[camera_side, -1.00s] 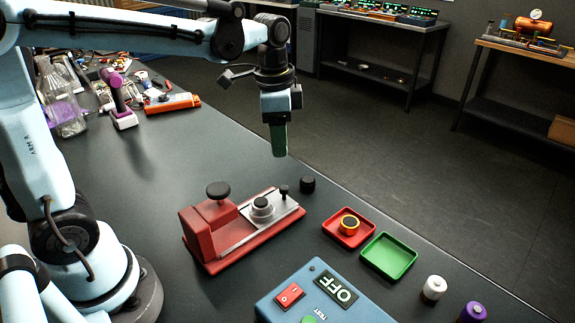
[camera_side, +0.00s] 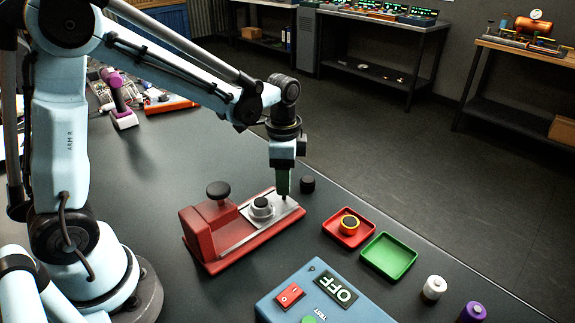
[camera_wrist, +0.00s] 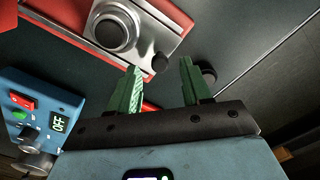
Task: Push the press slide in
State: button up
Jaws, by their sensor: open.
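The press is a red base (camera_side: 215,238) with a red block and a black knob (camera_side: 218,190) at its left end. Its silver slide (camera_side: 238,234) lies on the base and carries a round silver piece with a dark top (camera_side: 262,206). A small black peg stands at the slide's right end; it shows in the wrist view (camera_wrist: 160,62). My gripper (camera_side: 283,192) points down over that end, at the peg. In the wrist view its green fingers (camera_wrist: 163,80) are apart with nothing held between them. Whether a finger touches the peg, I cannot tell.
A black cap (camera_side: 307,184) stands just right of my gripper. A red tray (camera_side: 333,232) holds an orange-black ring, beside an empty green tray (camera_side: 408,264). A blue OFF box (camera_side: 330,308) sits in front; white and purple cylinders stand at right.

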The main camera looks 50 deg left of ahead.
jog(key=shift+f, duration=1)
jog(key=shift+c, duration=0.4)
grip_shut()
